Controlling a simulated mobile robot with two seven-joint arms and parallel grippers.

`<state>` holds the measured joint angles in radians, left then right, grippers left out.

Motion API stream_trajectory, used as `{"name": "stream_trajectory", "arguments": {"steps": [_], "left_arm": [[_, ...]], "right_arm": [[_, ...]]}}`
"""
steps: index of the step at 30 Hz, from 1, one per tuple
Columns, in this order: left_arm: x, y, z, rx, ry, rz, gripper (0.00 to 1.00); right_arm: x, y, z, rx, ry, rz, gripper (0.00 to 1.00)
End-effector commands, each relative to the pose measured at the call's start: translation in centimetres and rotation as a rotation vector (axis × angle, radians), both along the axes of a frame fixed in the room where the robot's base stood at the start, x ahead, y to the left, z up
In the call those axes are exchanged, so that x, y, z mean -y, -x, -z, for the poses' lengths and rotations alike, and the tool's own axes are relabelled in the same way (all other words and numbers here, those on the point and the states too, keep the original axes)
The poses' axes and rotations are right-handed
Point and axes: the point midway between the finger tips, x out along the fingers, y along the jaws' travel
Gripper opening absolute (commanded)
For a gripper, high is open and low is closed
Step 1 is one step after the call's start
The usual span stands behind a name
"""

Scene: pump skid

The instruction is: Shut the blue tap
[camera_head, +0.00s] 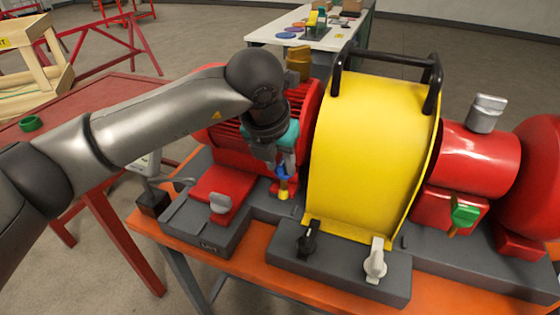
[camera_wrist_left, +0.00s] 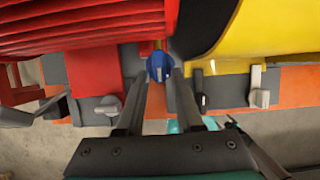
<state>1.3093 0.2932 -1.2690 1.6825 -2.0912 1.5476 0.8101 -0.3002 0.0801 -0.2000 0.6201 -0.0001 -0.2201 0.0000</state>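The blue tap (camera_head: 282,171) sits on a small fitting with a yellow end, low between the red finned motor and the yellow guard. In the left wrist view the blue tap (camera_wrist_left: 160,67) shows as a round knob with a pale mark, straight ahead between my fingertips. My left gripper (camera_head: 284,166) reaches down over it from above, and its fingers partly hide it in the head view. In the wrist view my left gripper (camera_wrist_left: 161,78) has its fingers apart, one on each side of the tap. I cannot tell whether they touch it. My right gripper is not in view.
The yellow guard (camera_head: 372,150) with its black handle stands close right of my gripper; the red motor (camera_head: 225,132) stands left. A black tap (camera_head: 307,238), a white tap (camera_head: 375,259) and a green tap (camera_head: 464,214) are nearby. A grey lever (camera_head: 221,203) sits front left.

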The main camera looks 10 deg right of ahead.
Motion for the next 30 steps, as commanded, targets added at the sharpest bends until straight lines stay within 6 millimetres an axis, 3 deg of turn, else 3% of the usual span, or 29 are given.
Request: {"name": "stream_trajectory", "arguments": {"steps": [1,9,30], "left_arm": [[0.01,0.00,-0.02,0.000,0.000,0.000,0.29],[0.00,0.00,-0.05,0.000,0.000,0.000,0.00],[-0.18,-0.14,0.03,0.002,0.003,0.075,0.00]], "right_arm": [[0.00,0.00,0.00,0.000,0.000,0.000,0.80],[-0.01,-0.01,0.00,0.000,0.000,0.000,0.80],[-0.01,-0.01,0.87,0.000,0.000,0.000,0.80]]}}
